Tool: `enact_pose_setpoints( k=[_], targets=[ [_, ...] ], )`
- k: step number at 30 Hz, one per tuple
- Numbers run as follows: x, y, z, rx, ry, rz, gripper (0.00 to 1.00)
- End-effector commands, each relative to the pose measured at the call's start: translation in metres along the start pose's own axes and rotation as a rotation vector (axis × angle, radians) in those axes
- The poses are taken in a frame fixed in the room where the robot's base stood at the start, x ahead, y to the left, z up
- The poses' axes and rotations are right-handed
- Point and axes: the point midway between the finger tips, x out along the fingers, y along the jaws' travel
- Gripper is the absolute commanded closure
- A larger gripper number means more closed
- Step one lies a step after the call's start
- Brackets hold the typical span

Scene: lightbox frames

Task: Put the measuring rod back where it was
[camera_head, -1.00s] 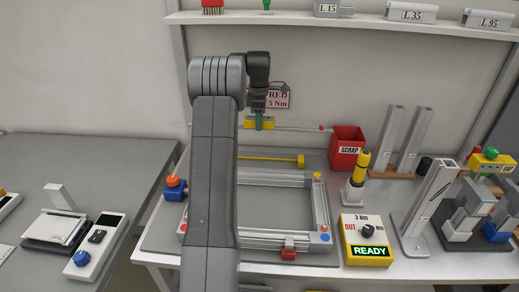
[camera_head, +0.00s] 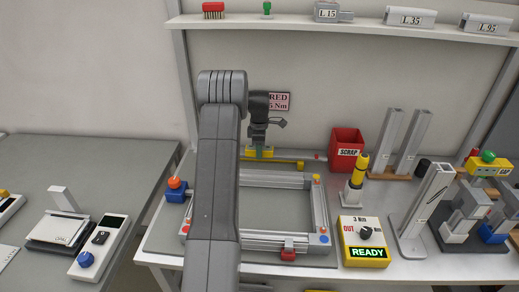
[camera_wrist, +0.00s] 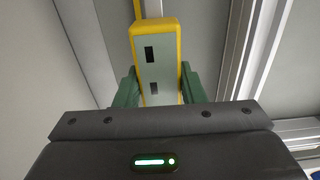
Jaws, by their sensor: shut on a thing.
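My gripper (camera_head: 259,150) is shut on the measuring rod's yellow body (camera_head: 251,151), behind the aluminium frame. The thin rod lies level across the picture, and its red tip (camera_head: 318,156) shows to the right, near the scrap bin. My arm hides its left part. In the wrist view, the yellow-edged grey body (camera_wrist: 157,62) with two dark windows sits between my green fingers (camera_wrist: 158,88). A yellow bar (camera_head: 282,162) with an end block lies just in front of and below it. I cannot tell whether the rod touches anything below.
The aluminium frame (camera_head: 320,208) lies on a grey plate in front. The red scrap bin (camera_head: 346,142), a yellow-topped tool (camera_head: 356,185) in a stand and the yellow READY box (camera_head: 365,254) stand to the right. A shelf (camera_head: 300,20) runs above at the back.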

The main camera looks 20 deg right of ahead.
Motion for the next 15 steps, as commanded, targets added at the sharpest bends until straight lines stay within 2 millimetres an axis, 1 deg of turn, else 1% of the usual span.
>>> enact_pose_setpoints(
  k=[5, 6, 8, 9, 15],
  targets=[
    [0.0045, 0.0002, 0.0, 0.0, 0.0, 0.001, 0.96],
    [0.0053, 0.0, 0.0, 0.0, 0.0, 0.0, 0.62],
    [0.0043, 0.0, 0.0, 0.0, 0.0, 0.0, 0.5],
    [0.0043, 0.0, 0.0, 0.0, 0.0, 0.0, 0.42],
    [0.0042, 0.0, 0.0, 0.0, 0.0, 0.0, 0.42]
  ],
)
